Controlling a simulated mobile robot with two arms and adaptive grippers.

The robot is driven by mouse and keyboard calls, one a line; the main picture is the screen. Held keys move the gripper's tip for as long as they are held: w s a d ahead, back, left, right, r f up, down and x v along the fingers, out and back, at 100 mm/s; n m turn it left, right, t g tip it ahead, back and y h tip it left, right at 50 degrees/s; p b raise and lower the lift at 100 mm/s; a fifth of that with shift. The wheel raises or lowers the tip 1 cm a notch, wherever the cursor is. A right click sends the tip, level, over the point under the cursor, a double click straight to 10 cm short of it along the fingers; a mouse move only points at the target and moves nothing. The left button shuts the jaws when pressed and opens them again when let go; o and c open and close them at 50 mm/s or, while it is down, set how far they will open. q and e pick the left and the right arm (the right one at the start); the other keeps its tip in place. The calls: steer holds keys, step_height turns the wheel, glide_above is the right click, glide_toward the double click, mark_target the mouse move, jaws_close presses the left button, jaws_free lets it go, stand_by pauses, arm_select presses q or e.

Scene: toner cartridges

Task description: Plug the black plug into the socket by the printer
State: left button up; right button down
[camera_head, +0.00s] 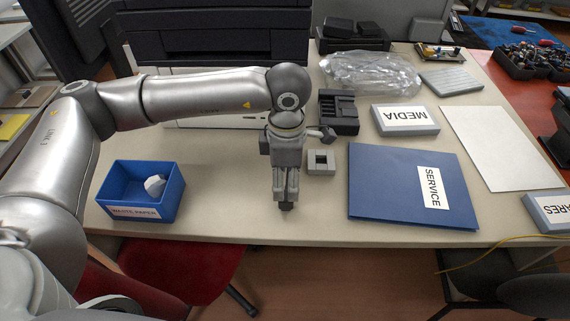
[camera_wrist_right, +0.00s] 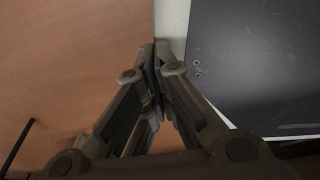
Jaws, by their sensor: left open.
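The socket (camera_head: 320,161) is probably the small light grey square block with a dark opening, lying on the table in front of the printer (camera_head: 215,35). The black plug is not clearly seen elsewhere. My right gripper (camera_wrist_right: 157,55) shows in the right wrist view with its fingers together and nothing visible between them.
A blue bin (camera_head: 172,207) with a crumpled white piece stands left. A blue SERVICE folder (camera_head: 385,185) lies right of the left gripper. A black cartridge-like part (camera_head: 338,112), a MEDIA box (camera_head: 422,130) and clear plastic wrap (camera_head: 370,74) lie behind. The table's front edge is close.

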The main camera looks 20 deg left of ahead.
mark_target(286, 195)
arm_select(q)
step_height(286, 195, down, 7)
steer(key=shift+w+r, duration=0.1)
steer(key=shift+r, duration=0.05)
steer(key=shift+f, duration=0.35)
arm_select(e)
steer(key=shift+w+a+r, duration=0.1)
steer(key=shift+w+r, duration=0.1)
steer(key=shift+w, duration=0.3)
steer(key=shift+w+a+r, duration=0.1)
steer(key=shift+w+r, duration=0.05)
steer(key=shift+w, duration=0.3)
arm_select(q)
steer(key=shift+c, duration=1.2)
steer(key=c, duration=0.9)
steer(key=shift+r, duration=0.1)
arm_select(e)
steer(key=shift+s, duration=0.3)
arm_select(q)
steer(key=shift+r+p, duration=0.3)
steer(key=shift+p, duration=0.05)
arm_select(e)
steer(key=shift+d+r, duration=0.1)
steer(key=shift+r, duration=0.05)
